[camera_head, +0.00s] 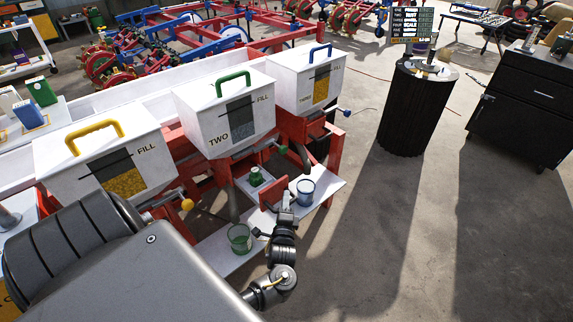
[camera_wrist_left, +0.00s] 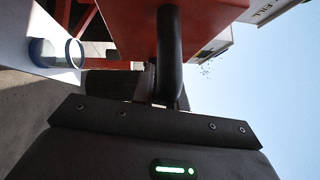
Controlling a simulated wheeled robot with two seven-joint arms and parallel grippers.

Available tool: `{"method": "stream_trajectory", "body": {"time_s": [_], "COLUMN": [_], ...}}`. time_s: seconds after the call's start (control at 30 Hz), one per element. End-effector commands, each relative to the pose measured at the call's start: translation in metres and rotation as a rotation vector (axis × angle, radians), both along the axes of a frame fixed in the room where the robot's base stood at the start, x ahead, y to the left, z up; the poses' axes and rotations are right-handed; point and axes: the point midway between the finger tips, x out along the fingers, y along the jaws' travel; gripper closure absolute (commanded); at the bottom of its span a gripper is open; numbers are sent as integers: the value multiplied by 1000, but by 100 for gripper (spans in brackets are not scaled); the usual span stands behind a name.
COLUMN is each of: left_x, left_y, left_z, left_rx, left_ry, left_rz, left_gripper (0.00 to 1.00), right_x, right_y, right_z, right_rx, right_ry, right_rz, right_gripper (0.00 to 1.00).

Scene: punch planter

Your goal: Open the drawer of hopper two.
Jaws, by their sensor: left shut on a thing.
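Hopper two (camera_head: 205,118) is the white middle hopper with a green handle on its lid. A red box-like part (camera_head: 268,192) sits low in front of it; what appears to be the same part shows as a red face (camera_wrist_left: 200,18) in the left wrist view. A dark round bar (camera_wrist_left: 168,50) runs from this face to my left jaws. My left gripper (camera_head: 286,205) is shut on this bar; its fingertips are mostly hidden. I cannot tell how far any drawer is out. My right gripper is not in view.
A blue-rimmed cup (camera_head: 305,190) stands on the white shelf close to my left gripper, and a green cup (camera_head: 240,240) stands to its left. A yellow-handled hopper (camera_head: 75,165) and a blue-handled hopper (camera_head: 308,85) flank hopper two.

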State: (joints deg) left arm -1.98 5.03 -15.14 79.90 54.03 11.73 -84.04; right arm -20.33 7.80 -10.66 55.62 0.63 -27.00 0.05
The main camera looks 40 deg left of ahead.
Motion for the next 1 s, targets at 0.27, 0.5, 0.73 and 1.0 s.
{"method": "stream_trajectory", "body": {"time_s": [0.27,0.5,0.73,1.0], "left_x": [1,0,-13,-56], "left_y": [-1,0,-11,-43], "left_z": [0,0,-3,-10], "left_rx": [-1,-1,-3,-3], "left_ry": [-1,0,2,2], "left_rz": [-4,-1,-2,-2], "left_gripper": [66,64,64,64], "right_x": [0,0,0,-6], "right_y": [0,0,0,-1], "right_z": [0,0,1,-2], "right_rx": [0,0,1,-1], "right_ry": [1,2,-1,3], "right_rz": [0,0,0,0], "right_gripper": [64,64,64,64]}}
